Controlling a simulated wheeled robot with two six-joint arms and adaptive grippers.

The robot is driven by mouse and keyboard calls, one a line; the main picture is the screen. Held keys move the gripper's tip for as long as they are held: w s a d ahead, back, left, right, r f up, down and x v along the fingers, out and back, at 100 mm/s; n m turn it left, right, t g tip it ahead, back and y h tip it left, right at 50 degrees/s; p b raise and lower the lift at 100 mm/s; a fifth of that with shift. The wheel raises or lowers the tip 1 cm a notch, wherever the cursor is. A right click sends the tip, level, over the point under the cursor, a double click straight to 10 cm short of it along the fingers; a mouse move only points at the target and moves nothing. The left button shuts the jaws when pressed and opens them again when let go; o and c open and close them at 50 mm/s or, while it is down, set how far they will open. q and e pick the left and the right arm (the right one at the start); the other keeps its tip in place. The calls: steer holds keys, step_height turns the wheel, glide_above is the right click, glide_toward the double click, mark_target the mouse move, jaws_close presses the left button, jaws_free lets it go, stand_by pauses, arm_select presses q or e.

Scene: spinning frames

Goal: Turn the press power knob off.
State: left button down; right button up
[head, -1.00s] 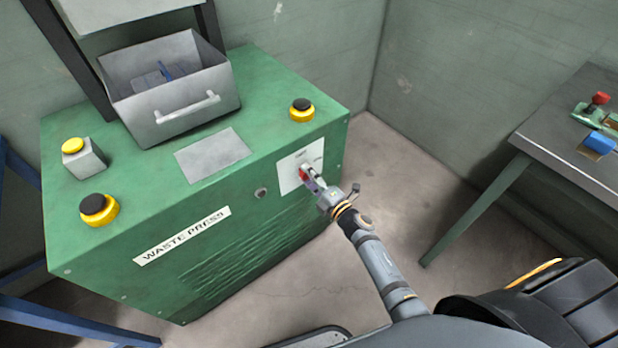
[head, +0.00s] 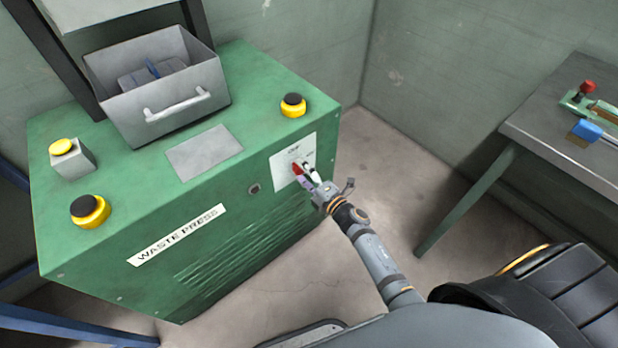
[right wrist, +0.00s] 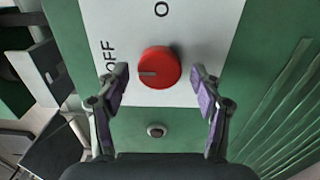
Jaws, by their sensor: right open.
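The red power knob (head: 297,169) sits on a white plate (head: 283,166) at the right end of the green waste press (head: 240,225). In the right wrist view the round knob (right wrist: 158,68) carries a pale line on its left side, pointing left, toward the side with the OFF label (right wrist: 110,60). Another label, cut off at the top edge, shows an O. My right gripper (head: 308,174) is open in front of the plate. In the right wrist view its fingers (right wrist: 161,90) stand on either side of the knob, with gaps to it. My left gripper is not in view.
A grey bin (head: 170,110) and black-topped yellow buttons (head: 293,105) are on top of the press. A small round fitting (head: 254,188) is on its front. A dark table (head: 570,140) stands at the right. The floor between is clear.

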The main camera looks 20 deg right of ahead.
steer(key=v, duration=1.1)
steer(key=shift+s, duration=0.3)
steer(key=shift+d, duration=0.1)
steer(key=s+d+f+m+g+h, duration=0.2)
steer(key=s+d+f+m, duration=0.15)
steer(key=f, duration=0.45)
steer(key=s+d+f+m+g+h, duration=0.2)
steer(key=f+m, duration=0.3)
steer(key=f, duration=0.3)
steer(key=s+d+f+m+g+h, duration=0.2)
steer(key=s+d+f+m, duration=0.15)
steer(key=f, duration=0.55)
steer(key=s+f+m+g+h, duration=0.1)
steer(key=s+f+m+g, duration=0.3)
steer(key=s+f, duration=0.5)
steer(key=s+a+f+m+g, duration=0.1)
steer(key=s+f+m+g, duration=0.25)
steer(key=s, duration=0.45)
steer(key=s+a+f+m+g, duration=0.1)
steer(key=s+f+m+g, duration=0.2)
steer(key=s, duration=0.5)
step_height(320, 180, up, 13)
steer(key=s+p, duration=0.2)
steer(key=p, duration=1.2)
steer(key=shift+n+t, duration=0.35)
